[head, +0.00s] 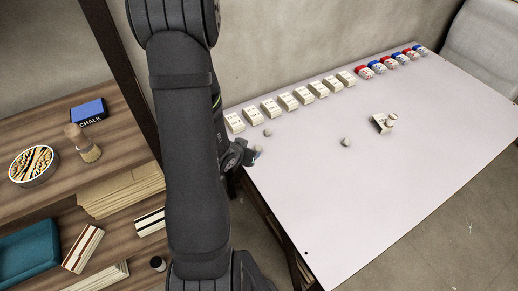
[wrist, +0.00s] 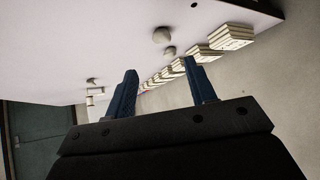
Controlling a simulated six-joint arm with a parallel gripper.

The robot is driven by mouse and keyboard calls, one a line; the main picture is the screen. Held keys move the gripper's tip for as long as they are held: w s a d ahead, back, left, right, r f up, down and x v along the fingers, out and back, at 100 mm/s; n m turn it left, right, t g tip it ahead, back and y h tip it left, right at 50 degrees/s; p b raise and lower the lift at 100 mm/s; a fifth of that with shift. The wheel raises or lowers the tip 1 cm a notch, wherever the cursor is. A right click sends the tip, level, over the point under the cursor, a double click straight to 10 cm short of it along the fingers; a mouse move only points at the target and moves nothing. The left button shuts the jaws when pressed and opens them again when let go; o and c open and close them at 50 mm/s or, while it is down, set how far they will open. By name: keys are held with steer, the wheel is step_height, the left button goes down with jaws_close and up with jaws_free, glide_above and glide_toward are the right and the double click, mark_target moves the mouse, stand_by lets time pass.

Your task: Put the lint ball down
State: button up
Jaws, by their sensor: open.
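My gripper (head: 257,154) is at the left end of the pale table (head: 400,180), near the first cards of the row. In the wrist view its two blue fingers (wrist: 160,80) stand apart with nothing seen between them. One small grey-white lint ball (head: 267,132) lies on the table just beyond my gripper, and another lint ball (head: 346,142) lies near the middle. In the wrist view two balls show beyond the fingertips, a larger one (wrist: 162,35) and a smaller one (wrist: 170,51). I cannot tell which is the task's ball.
A small cream block (head: 380,124) with a pale round lump (head: 392,116) lies to the right. A row of cream card stacks (head: 285,100) and red and blue pieces (head: 377,67) lines the back edge. The table's front is clear. Wooden shelves (head: 120,110) stand left.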

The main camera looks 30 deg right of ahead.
mark_target(258, 149)
steer(key=shift+x, duration=5.5)
steer(key=shift+w, duration=0.15)
steer(key=shift+r, duration=0.1)
jaws_close()
